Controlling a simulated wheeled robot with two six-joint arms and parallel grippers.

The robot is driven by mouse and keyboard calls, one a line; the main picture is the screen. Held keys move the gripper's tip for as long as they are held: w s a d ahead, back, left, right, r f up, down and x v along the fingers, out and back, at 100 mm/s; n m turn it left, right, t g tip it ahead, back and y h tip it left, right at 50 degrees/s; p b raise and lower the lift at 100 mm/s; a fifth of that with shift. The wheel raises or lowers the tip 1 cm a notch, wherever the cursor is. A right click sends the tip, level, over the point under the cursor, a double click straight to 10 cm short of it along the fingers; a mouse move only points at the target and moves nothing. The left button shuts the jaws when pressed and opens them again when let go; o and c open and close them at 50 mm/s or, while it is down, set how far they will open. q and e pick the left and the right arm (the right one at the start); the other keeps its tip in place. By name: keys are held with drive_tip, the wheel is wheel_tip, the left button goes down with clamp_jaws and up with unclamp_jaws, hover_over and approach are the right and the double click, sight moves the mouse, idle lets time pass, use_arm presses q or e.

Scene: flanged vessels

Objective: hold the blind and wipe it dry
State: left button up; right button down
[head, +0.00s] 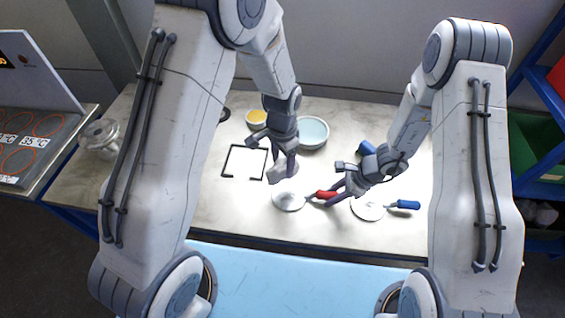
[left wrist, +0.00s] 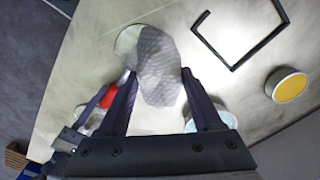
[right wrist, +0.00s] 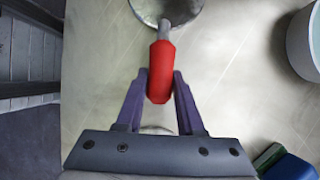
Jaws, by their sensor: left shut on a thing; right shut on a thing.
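The blind, a round pale metal disc (head: 287,202) with a red handle (head: 326,194), is low over the table. My right gripper (right wrist: 160,85) is shut on the red handle (right wrist: 161,70); part of the disc (right wrist: 168,10) shows at the top of the right wrist view. My left gripper (head: 281,178) is shut on a crumpled whitish wipe (left wrist: 158,68). In the left wrist view the wipe overlaps the disc (left wrist: 127,42) and hides part of it; I cannot tell whether they touch.
A second disc (head: 368,210) with a blue handle (head: 404,204) lies to the right. Behind are a light-blue-filled dish (head: 313,131), a small yellow-filled dish (head: 256,118) and a black square outline (head: 236,163). A flanged glass vessel (head: 99,136) stands at left.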

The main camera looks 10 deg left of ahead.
drive_tip(key=shift+c, duration=2.2)
unclamp_jaws()
drive_tip(key=v, duration=1.2)
